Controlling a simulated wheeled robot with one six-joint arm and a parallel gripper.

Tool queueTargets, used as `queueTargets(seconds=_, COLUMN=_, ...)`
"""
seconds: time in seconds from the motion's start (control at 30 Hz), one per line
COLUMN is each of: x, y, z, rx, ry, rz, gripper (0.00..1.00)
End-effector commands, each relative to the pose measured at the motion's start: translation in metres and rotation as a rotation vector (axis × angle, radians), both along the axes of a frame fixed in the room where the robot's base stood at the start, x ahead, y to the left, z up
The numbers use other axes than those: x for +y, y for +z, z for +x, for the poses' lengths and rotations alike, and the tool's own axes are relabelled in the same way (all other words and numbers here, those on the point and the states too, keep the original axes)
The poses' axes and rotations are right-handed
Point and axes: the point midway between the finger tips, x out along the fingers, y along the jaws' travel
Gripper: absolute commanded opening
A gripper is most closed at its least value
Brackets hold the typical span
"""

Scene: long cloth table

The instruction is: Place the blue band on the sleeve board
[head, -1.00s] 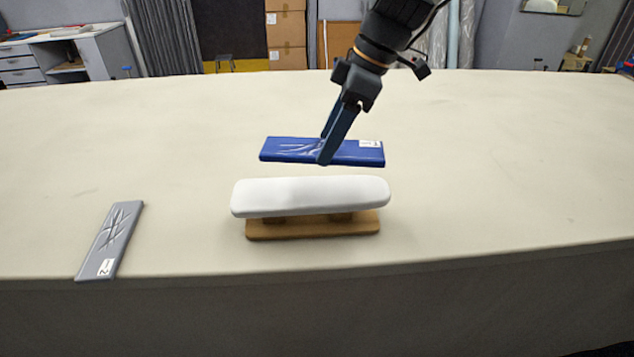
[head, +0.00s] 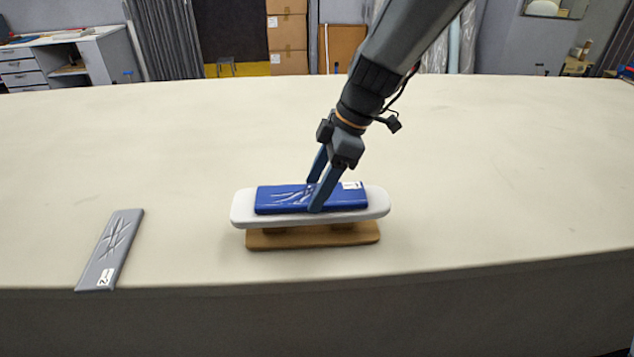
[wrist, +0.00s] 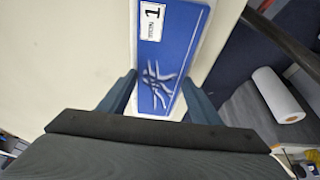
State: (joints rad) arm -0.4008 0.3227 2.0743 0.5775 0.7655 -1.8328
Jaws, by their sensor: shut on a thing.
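The blue band (head: 280,199) is a flat blue strip with a white label at its right end. In the head view it lies lengthwise over the top of the white padded sleeve board (head: 378,204), within its outline. Whether it touches the pad I cannot tell. My gripper (head: 314,198) is shut across the middle of the band, one finger on each long side. In the wrist view the blue band (wrist: 182,42) runs between the fingers of my gripper (wrist: 158,98), with its label marked 1 showing. The board stands on a brown wooden base (head: 300,239).
A grey band (head: 110,250) with a label marked 2 lies at the left near the table's front edge. The pale cloth table (head: 500,170) is clear to the right and behind the board.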

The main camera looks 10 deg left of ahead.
Motion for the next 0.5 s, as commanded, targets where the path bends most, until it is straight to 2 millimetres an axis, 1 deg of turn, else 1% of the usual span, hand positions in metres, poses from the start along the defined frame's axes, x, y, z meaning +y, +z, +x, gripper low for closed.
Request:
queueTargets(seconds=0.3, x=0.0000, y=-0.0027, z=0.0006, rx=-0.001, ry=0.000, rz=0.000, gripper=0.36)
queueTargets(seconds=0.33, x=0.0000, y=-0.0029, z=0.0005, rx=-0.001, ry=0.000, rz=0.000, gripper=0.59)
queueTargets(seconds=0.43, x=0.0000, y=-0.0020, z=0.0004, rx=-0.001, ry=0.000, rz=0.000, gripper=0.76)
queueTargets(seconds=0.5, x=0.0000, y=-0.0019, z=0.0004, rx=-0.001, ry=0.000, rz=0.000, gripper=0.77)
